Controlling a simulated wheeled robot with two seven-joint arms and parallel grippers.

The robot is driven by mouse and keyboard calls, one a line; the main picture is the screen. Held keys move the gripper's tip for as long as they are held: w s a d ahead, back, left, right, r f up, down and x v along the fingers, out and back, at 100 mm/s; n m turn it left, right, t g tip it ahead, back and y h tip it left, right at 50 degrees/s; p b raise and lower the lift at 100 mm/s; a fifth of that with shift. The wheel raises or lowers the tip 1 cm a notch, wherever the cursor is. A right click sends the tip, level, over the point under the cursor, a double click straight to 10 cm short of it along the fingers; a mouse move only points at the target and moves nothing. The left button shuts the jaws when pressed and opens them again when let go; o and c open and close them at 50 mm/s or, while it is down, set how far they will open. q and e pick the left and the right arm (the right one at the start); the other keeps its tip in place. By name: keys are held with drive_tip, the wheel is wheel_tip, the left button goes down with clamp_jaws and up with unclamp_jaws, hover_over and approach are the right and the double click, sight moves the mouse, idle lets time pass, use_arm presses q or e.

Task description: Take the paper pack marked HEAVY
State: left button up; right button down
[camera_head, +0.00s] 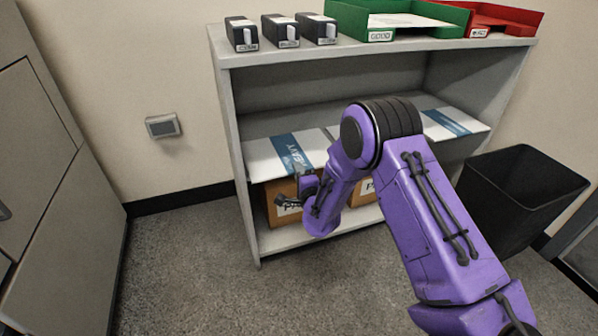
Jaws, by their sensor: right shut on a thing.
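A white paper pack (263,160) with a blue band reading what looks like HEAVY lies on the middle shelf at the left, by the shelf's front edge. My right gripper (301,186) is at the front edge of this pack and is shut on it. The fingertips are small and partly hidden by my own purple wrist. My left gripper is not in view.
Another white pack with a blue band (447,124) lies at the right of the shelf unit (243,203). Cardboard boxes (283,213) stand below. Black holders (281,31), a green tray (452,16) and a red tray (519,23) are on top. A black bin (520,195) stands right. Floor at left is clear.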

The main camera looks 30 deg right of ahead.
wheel_tip(320, 180, up, 2)
drive_tip(key=shift+r+p, duration=0.25)
drive_tip(key=shift+p, duration=0.85)
drive_tip(key=shift+f+b, duration=0.15)
drive_tip(key=shift+b, duration=0.15)
drive_tip(key=s+a+r+p, duration=0.2)
drive_tip(key=s+p, duration=0.1)
drive_tip(key=s, duration=0.3)
drive_tip(key=s+a+r+p, duration=0.1)
drive_tip(key=s+r+p, duration=0.2)
drive_tip(key=s, duration=0.4)
drive_tip(key=shift+s+a, duration=0.25)
drive_tip(key=shift+a, duration=0.15)
